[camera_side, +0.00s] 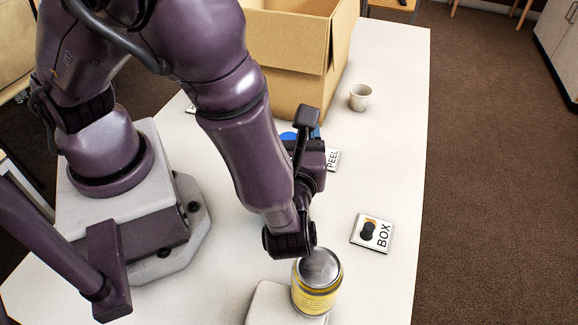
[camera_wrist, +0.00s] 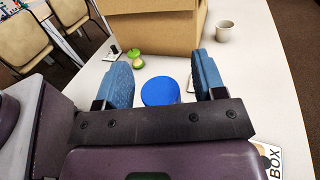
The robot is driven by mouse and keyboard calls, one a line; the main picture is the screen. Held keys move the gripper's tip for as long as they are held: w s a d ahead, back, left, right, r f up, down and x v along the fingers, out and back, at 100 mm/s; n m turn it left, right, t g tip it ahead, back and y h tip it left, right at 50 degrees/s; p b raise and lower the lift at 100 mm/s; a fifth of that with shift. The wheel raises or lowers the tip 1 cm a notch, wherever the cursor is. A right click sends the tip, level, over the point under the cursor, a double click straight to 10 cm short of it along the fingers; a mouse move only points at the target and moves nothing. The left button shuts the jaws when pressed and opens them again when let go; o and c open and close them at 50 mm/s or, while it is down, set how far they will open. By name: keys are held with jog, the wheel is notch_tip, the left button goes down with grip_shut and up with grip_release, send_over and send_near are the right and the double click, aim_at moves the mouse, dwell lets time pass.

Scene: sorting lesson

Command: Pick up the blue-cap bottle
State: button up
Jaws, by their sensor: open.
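The blue-cap bottle (camera_wrist: 160,91) shows in the wrist view as a round blue cap between my two finger pads, with a gap on each side. The bottle's body is hidden behind my gripper. In the side view only a sliver of the blue cap (camera_side: 288,136) shows beside my arm; the rest is covered. My gripper (camera_wrist: 162,70) is open, with one blue-padded finger to the left of the cap and one to the right. In the side view my gripper (camera_side: 308,138) is mostly hidden by its own wrist parts.
An open cardboard box (camera_side: 290,60) stands behind the bottle. A white cup (camera_side: 361,97) is to its right. A yellow-labelled can (camera_side: 317,288) stands in front. BOX (camera_side: 372,233) and PEEL (camera_side: 333,160) cards lie on the table.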

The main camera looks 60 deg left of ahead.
jog(key=shift+w+a, duration=0.1)
jog(key=shift+a, duration=0.1)
grip_shut()
dwell(0.3)
